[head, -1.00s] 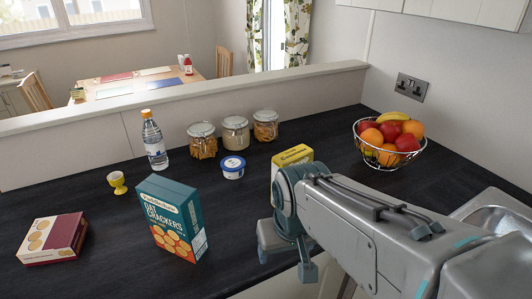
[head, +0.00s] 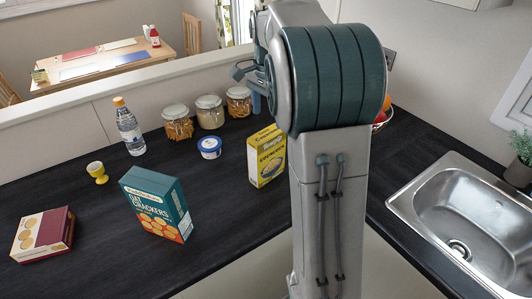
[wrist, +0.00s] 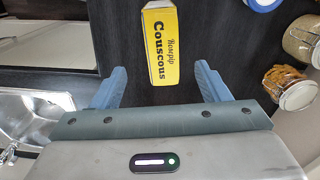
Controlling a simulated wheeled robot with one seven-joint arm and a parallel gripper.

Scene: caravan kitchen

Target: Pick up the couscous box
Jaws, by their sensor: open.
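The yellow couscous box (head: 267,158) stands upright on the dark worktop in the head view, just left of my arm. In the wrist view the couscous box (wrist: 158,42) shows its lettered top face, "Couscous", at the upper middle. My gripper (wrist: 161,68) is open and empty, its two blue-grey fingers either side of the box's near end in that picture, with gaps on both sides. How far above the box the fingertips are, I cannot tell. In the head view my gripper is mostly hidden behind my arm.
Left of the couscous box stand a white-and-blue tub (head: 209,148), an oat crackers box (head: 155,205), a water bottle (head: 129,127) and glass jars (head: 210,112). A sink (head: 465,205) is at right.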

